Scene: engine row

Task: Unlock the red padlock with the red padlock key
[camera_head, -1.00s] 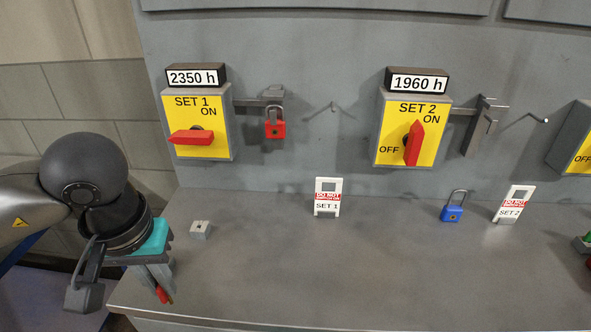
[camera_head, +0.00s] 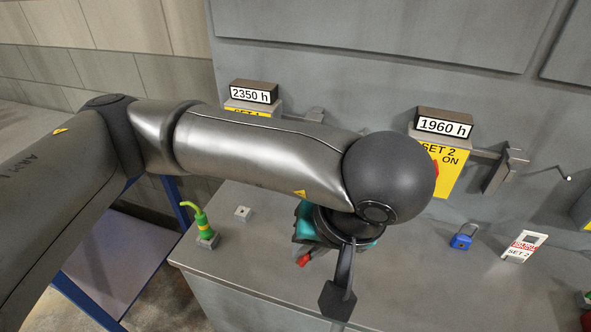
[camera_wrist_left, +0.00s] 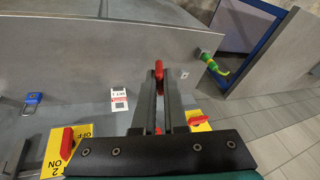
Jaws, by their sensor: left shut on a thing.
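My left gripper (camera_head: 308,249) is shut on the red padlock key (camera_head: 304,260) and holds it above the grey bench, in front of the wall. In the left wrist view the key (camera_wrist_left: 158,68) shows at the tips of the gripper's fingers (camera_wrist_left: 162,84). The red padlock is hidden behind my left arm in the head view. A bit of red between the finger bases in the wrist view may be the padlock, but I cannot tell. My right gripper is not in view.
A blue padlock (camera_head: 461,240) and a SET 2 tag (camera_head: 523,247) stand on the bench (camera_head: 420,285). The SET 1 tag (camera_wrist_left: 119,98) shows in the wrist view.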

